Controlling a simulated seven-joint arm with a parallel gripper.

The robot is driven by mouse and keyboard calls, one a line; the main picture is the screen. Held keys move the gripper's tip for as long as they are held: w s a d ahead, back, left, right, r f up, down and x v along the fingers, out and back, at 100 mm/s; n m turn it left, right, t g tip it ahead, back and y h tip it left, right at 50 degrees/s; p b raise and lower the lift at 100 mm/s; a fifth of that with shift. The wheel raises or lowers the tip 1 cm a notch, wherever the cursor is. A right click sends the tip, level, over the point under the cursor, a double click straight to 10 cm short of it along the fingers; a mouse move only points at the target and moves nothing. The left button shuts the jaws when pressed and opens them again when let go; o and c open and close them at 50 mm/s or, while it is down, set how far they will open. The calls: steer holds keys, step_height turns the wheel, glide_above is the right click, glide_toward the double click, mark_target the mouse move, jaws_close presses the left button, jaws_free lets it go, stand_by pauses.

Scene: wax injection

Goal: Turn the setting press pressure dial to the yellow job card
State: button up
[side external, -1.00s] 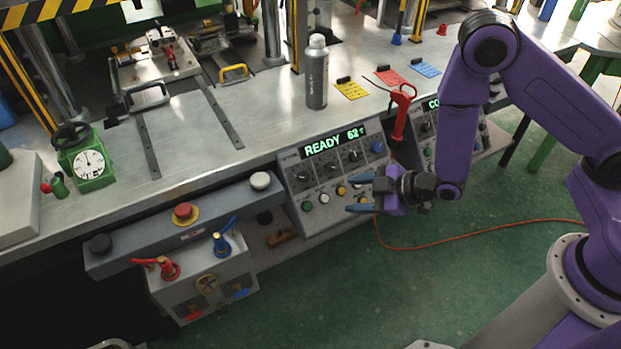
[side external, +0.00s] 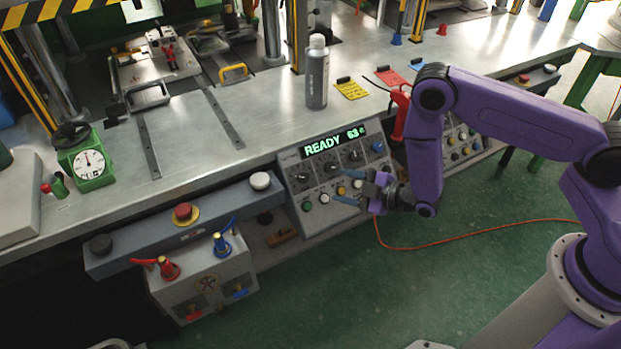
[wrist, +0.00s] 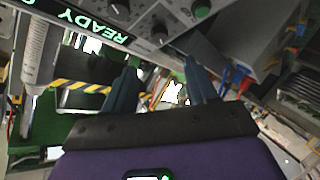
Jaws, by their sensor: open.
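The control panel (side external: 292,178) on the bench front has a lit green display (side external: 334,142) reading READY and about 63. Below it sit several black dials (side external: 331,166) and a blue knob (side external: 377,147); I cannot read which one is the pressure dial. The yellow job card (side external: 352,91) lies on the bench above the panel; its writing is too small to read. My gripper (side external: 341,186) is open and empty in front of the panel's lower right, apart from the dials. In the wrist view its fingers (wrist: 158,72) are spread, with a dial (wrist: 160,33) beyond them.
A grey bottle (side external: 317,75) and a red-handled tool (side external: 401,112) stand near the panel. Red and blue cards lie beside the yellow one. A second panel (side external: 460,140) is to the right. A grey box (side external: 205,270) with red and blue valves is at lower left. An orange hose crosses the floor.

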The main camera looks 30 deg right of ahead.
mark_target(304, 178)
steer(key=x, duration=1.1)
steer(key=c, duration=1)
